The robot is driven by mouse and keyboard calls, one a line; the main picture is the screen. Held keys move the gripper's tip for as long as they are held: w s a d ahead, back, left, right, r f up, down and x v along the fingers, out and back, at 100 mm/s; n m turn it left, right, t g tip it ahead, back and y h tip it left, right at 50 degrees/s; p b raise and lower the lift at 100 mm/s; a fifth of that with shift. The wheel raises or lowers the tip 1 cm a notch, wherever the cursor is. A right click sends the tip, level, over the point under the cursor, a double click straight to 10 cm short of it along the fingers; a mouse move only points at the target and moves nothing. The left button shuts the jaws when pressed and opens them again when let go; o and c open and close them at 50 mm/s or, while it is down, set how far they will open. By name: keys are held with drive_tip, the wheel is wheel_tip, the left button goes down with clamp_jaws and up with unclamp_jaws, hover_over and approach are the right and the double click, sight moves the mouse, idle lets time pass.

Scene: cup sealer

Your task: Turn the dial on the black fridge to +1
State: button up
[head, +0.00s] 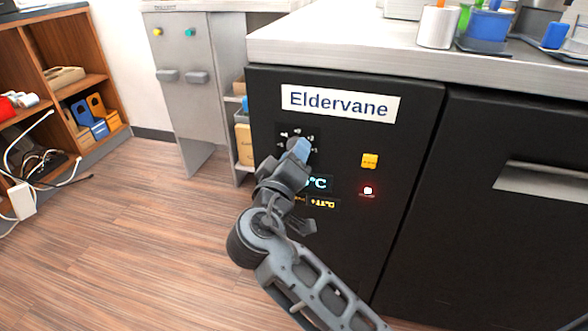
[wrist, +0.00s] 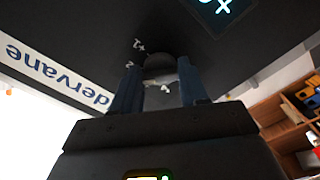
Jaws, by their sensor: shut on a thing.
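The black fridge (head: 420,130) stands under a light counter and carries an "Eldervane" label. The dial sits on its front panel below the label, with small white marks around it. In the head view my gripper (head: 299,149) is at the dial and covers most of it. In the wrist view the dark round dial (wrist: 160,64) sits between the two blue fingers of my gripper (wrist: 159,76), which is shut on it. A few marks show around the dial there, but its pointer and setting cannot be read.
A lit temperature display (head: 318,184) is below the dial, partly hidden by my arm. A grey cabinet (head: 185,60) stands to the left. The wooden floor (head: 130,230) in front is open.

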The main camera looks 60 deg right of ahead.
drive_tip(key=shift+w+f+m+b, duration=0.1)
drive_tip(key=shift+f+m+b, duration=0.05)
drive_tip(key=shift+m+b, duration=3.2)
drive_tip(key=shift+w+f+m+b, duration=0.1)
drive_tip(key=shift+m+b, duration=2.65)
drive_tip(key=shift+b, duration=1.1)
drive_tip(key=o, duration=1.1)
drive_tip(key=shift+r, duration=0.1)
drive_tip(key=shift+c, duration=0.2)
drive_tip(key=p+v, duration=0.2)
drive_tip(key=v, duration=0.6)
